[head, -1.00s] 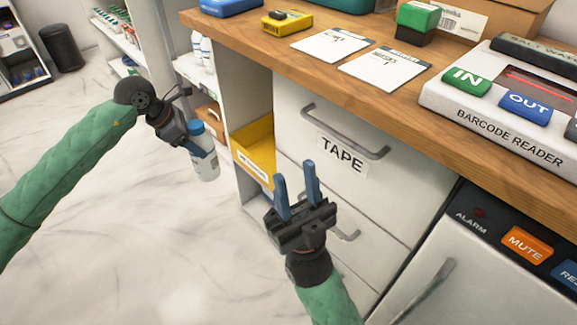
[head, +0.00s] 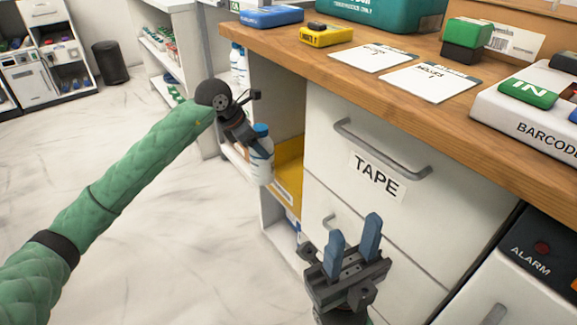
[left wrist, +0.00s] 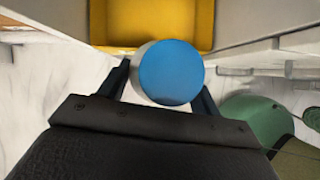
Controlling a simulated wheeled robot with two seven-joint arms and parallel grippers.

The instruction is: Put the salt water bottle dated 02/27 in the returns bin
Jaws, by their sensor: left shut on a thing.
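My left gripper (head: 244,137) is shut on a white bottle with a blue cap (head: 261,165), held upright in front of the open side shelves of the counter. The blue cap (left wrist: 171,72) fills the middle of the left wrist view between the two fingers. The bottle's date cannot be read. A yellow bin (head: 289,172) sits on a shelf just right of and behind the bottle; its wall also shows in the left wrist view (left wrist: 118,25). My right gripper (head: 354,247) is open and empty, in front of the drawers.
The wooden counter (head: 290,50) holds cards, a stamp and a barcode reader (head: 540,115). A drawer labelled TAPE (head: 376,176) has a protruding handle. Other bottles (head: 238,65) stand on a shelf behind my left gripper.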

